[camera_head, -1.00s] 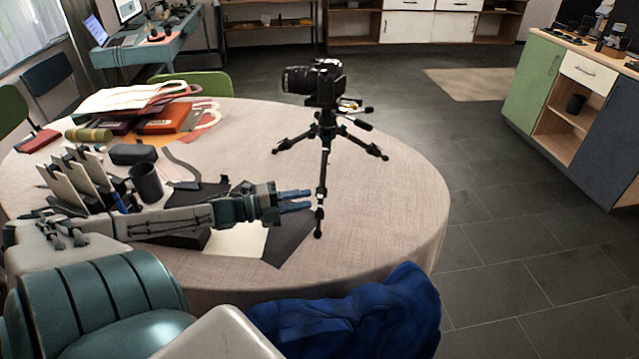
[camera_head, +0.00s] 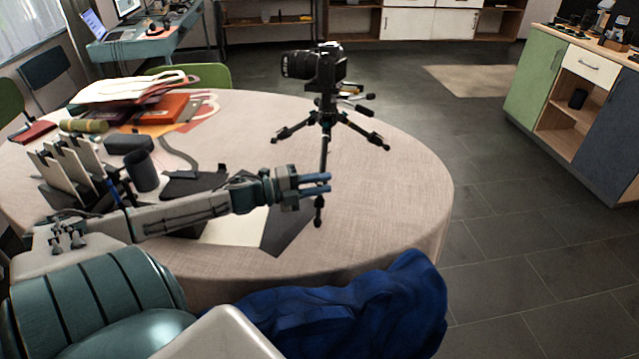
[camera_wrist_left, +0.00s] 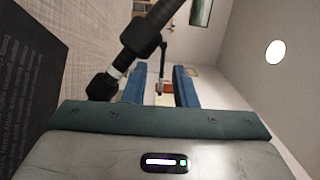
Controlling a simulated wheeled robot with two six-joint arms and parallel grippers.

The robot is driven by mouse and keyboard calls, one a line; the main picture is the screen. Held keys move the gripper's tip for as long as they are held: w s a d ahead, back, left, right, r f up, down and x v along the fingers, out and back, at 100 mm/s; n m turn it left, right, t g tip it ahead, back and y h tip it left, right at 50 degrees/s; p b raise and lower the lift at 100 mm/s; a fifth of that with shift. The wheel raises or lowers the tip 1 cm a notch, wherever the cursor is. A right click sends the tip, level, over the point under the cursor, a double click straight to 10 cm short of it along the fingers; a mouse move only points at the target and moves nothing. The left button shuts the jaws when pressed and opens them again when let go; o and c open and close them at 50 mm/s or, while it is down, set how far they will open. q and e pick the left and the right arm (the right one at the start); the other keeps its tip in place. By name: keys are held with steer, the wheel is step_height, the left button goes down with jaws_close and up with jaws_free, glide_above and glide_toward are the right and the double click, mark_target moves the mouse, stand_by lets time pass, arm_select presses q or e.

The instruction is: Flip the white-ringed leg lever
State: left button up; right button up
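The black tripod (camera_head: 328,120) stands upright on the round table with a black camera (camera_head: 315,66) on top. Its near leg comes down beside my left gripper (camera_head: 328,184). In the left wrist view the leg (camera_wrist_left: 147,38) slants past the upper left, with a white ring (camera_wrist_left: 118,73) just above its dark foot. The lever itself is too small to make out. My left gripper's blue fingers (camera_wrist_left: 159,86) are apart, with a visible gap. A thin dark part shows in line with the gap; I cannot tell its distance. My right gripper is out of view.
A dark mat and pale sheet (camera_head: 236,227) lie under my left arm. Blue cloth (camera_head: 350,310) bulges at the near edge. The table's right side is clear.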

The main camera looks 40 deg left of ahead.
arm_select(q)
jaws_close()
